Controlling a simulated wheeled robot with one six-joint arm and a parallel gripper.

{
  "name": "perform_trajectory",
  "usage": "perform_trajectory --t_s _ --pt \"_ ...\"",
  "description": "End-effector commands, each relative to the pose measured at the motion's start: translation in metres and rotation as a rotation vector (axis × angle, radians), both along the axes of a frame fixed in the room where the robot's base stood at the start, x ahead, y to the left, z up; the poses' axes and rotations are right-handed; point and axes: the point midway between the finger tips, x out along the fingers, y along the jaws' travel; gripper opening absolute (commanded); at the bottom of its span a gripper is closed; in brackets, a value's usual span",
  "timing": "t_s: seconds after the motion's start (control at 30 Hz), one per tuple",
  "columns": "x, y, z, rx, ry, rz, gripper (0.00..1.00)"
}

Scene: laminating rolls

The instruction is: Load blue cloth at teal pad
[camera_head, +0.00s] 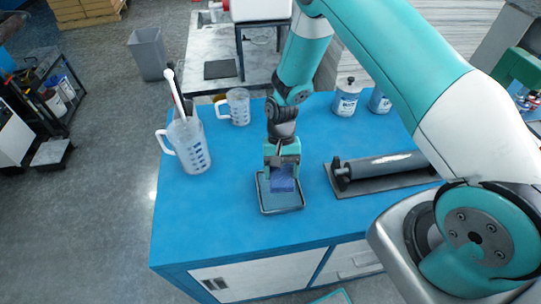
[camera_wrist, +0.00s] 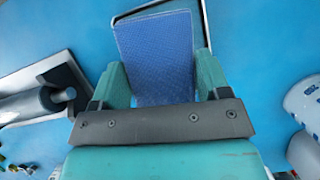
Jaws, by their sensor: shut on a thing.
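My gripper (camera_head: 282,172) points down over the blue workbench and is shut on a blue cloth (camera_head: 283,184). In the wrist view the woven blue cloth (camera_wrist: 155,55) stands out between the two green fingers. The cloth is over a shallow dark-rimmed tray (camera_head: 282,211) with a dull teal inner surface, which seems to be the teal pad. Whether the cloth's far edge touches that surface cannot be told. The tray's rim (camera_wrist: 203,12) shows beyond the cloth in the wrist view, and the cloth hides most of its inside.
A grey roller (camera_head: 385,167) on a dark plate lies right of the tray. A clear jug (camera_head: 188,147) with tools stands at the left, and a smaller jug (camera_head: 239,106) behind. Two labelled cans (camera_head: 346,100) stand at the back. The bench front is clear.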

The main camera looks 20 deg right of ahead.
Motion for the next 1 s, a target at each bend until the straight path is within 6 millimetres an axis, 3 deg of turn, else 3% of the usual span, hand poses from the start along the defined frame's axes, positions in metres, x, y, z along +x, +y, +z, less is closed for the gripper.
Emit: perform_trajectory --t_s 0.27,0.73,1.0 --pt "0.000 0.007 -0.009 0.000 0.000 0.015 0.51" --pt "0.000 0.009 -0.056 0.000 0.000 0.017 0.51" --pt "0.000 0.008 -0.060 0.000 0.000 0.015 0.51"
